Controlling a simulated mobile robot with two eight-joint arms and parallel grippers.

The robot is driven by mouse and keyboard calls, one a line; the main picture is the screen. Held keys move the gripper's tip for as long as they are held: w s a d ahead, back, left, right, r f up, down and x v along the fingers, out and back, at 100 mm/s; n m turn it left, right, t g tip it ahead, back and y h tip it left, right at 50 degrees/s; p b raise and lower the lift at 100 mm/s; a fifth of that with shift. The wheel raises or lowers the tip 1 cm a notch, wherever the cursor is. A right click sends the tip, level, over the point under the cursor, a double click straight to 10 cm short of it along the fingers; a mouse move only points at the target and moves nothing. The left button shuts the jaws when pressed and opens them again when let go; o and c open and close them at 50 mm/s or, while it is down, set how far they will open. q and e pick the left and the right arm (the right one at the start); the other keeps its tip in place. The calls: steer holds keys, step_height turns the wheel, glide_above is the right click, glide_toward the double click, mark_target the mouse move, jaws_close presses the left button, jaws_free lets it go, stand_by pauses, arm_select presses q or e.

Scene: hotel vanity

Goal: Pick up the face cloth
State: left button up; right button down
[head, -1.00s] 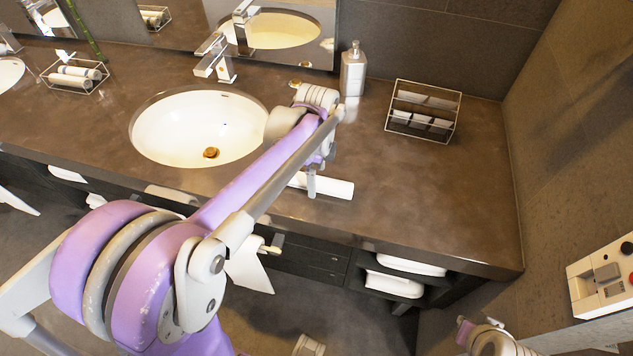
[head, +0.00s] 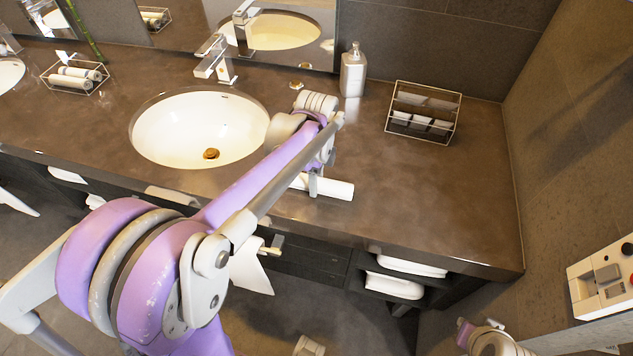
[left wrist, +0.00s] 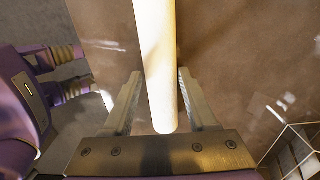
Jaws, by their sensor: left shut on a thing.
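The face cloth (head: 338,189) is a white roll near the front edge of the counter, right of the sink. My left gripper (head: 314,189) comes down over it from above. In the left wrist view the cloth (left wrist: 158,50) runs between the two fingers of my left gripper (left wrist: 159,75), which are shut on it. The cloth appears to be at counter level; I cannot tell whether any gap lies beneath it. Part of the cloth is hidden by the gripper and arm in the head view. My right gripper cannot be made out.
The oval sink (head: 190,145) lies left of the cloth, with a faucet (head: 214,62) behind it. A soap dispenser (head: 353,72) and a wire rack (head: 422,112) stand behind. The counter's right side is clear. Towels (head: 395,287) sit on a shelf below.

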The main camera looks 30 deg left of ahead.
arm_select(q)
step_height(320, 180, up, 10)
steer(key=shift+r+p, duration=0.1)
steer(key=shift+p, duration=0.2)
steer(key=o, duration=0.7)
steer(key=c, duration=0.5)
steer(key=shift+w, duration=0.1)
steer(key=shift+c, duration=0.3)
